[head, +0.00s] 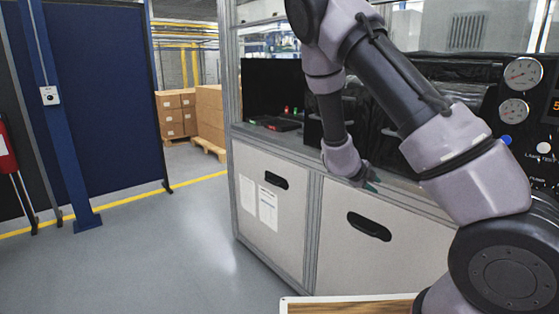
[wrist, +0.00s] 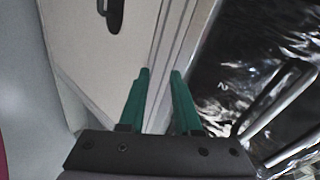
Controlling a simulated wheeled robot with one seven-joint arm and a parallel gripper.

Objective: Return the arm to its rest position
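The pale cabinet front and a metal edge strip show beyond the fingers. My arm reaches out from the right and bends down at the wrist.
The workstation cabinet (head: 338,252) has grey doors and a metal frame. A gauge panel (head: 515,110) stands at the right. A wooden-topped surface (head: 345,307) is at the bottom. Stacked cartons (head: 210,118) stand far back. The floor (head: 160,265) at left is clear.

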